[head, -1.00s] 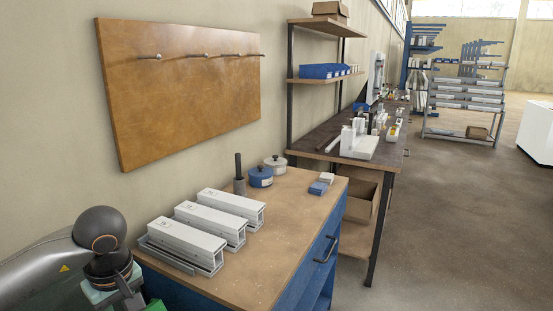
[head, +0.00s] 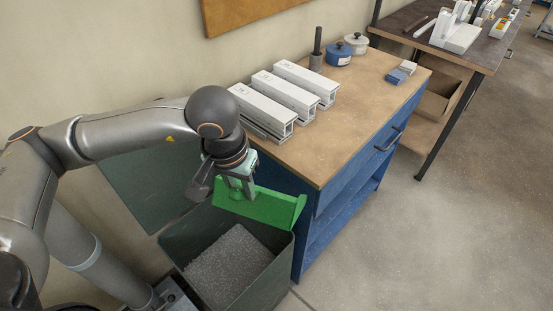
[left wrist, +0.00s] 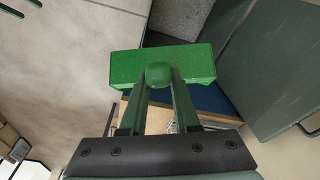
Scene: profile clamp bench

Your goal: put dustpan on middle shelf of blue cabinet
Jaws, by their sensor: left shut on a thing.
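The green dustpan (head: 262,207) is held above the edge of an open dark bin, at the near left end of the blue cabinet. My left gripper (head: 238,188) is shut on its handle. In the left wrist view the dustpan (left wrist: 165,68) spans the upper middle, with the round handle end between the fingers (left wrist: 158,85). The blue cabinet (head: 325,205) has a wooden top, a drawer handle and open shelves below on its right side. The shelf interiors are mostly hidden from this angle. My right gripper is not in view.
The dark bin (head: 172,240) holds grey granular material, and its lid (head: 150,180) stands open toward the wall. Floor right of the cabinet is clear (head: 420,240).

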